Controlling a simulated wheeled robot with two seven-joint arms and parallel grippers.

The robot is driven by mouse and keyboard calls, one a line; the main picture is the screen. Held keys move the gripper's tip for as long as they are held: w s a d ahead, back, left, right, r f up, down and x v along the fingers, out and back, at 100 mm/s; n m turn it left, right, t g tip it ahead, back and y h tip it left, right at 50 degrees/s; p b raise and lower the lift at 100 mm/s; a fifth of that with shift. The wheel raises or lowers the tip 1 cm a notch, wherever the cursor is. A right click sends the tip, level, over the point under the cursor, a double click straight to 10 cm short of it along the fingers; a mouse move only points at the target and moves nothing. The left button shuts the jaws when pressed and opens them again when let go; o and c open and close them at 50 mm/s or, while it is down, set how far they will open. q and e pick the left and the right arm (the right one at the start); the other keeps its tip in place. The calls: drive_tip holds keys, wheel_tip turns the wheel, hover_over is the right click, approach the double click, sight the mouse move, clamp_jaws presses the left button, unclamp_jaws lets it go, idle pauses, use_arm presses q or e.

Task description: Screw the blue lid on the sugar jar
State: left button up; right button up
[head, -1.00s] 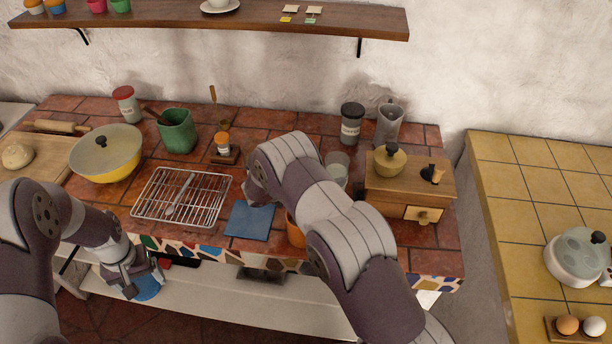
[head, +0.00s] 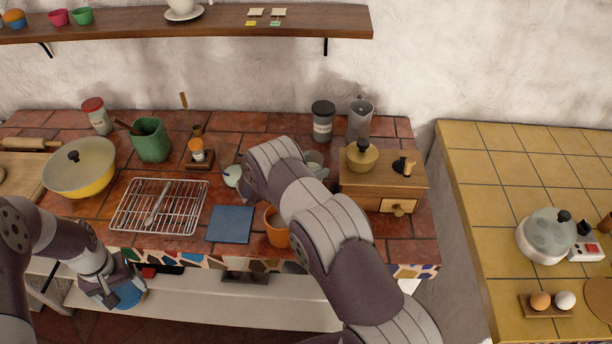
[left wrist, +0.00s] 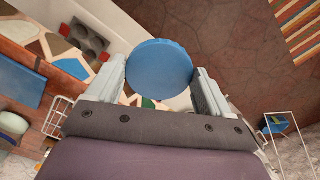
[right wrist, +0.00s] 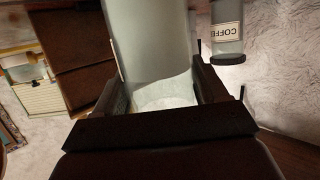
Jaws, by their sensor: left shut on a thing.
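My left gripper (head: 120,287) is shut on the blue lid (head: 130,296) and holds it in front of the counter's front edge. In the left wrist view the round lid (left wrist: 160,67) sits flat between both fingers. A clear jar (head: 314,160) with pale contents, apparently the sugar jar, stands left of the wooden grinder, partly behind my right arm. In the right wrist view this jar (right wrist: 158,50) is between the fingers of my right gripper (right wrist: 160,90). They look open around it, with a small gap at the right. My arm hides this gripper in the head view.
The grinder (head: 382,187) is to the right.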

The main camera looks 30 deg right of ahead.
use_arm(q)
drive_tip(key=shift+f, duration=0.25)
use_arm(e)
drive_tip(key=shift+r, duration=0.65)
use_arm(q)
wheel_tip(320, 180, down, 2)
drive_tip(key=shift+b, duration=1.2)
use_arm(e)
wheel_tip(320, 180, up, 9)
drive_tip(key=shift+f, duration=0.1)
drive_tip(key=o, duration=0.8)
drive_tip(key=shift+c, duration=0.2)
drive_tip(key=c, duration=0.9)
